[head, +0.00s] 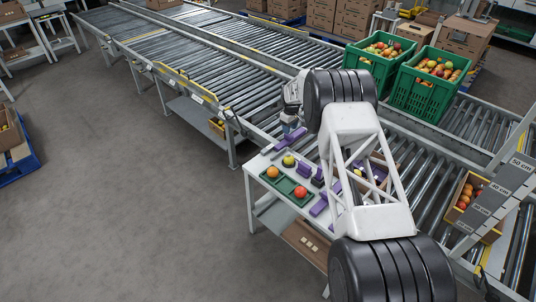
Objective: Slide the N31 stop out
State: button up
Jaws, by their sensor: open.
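A white side table (258,188) stands beside the roller conveyor. Several purple pieces lie on it, among them one near the back (303,168) and one near the front (318,208). No lettering is readable on them, so I cannot tell which is the N31 stop. My arm crosses in front and hides the table's right part.
A cardboard box of tomatoes (486,232) is at right.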

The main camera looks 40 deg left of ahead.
notch_tip(320, 180, up, 6)
dwell(0.7)
jog(key=shift+r, duration=0.1)
dwell(0.5)
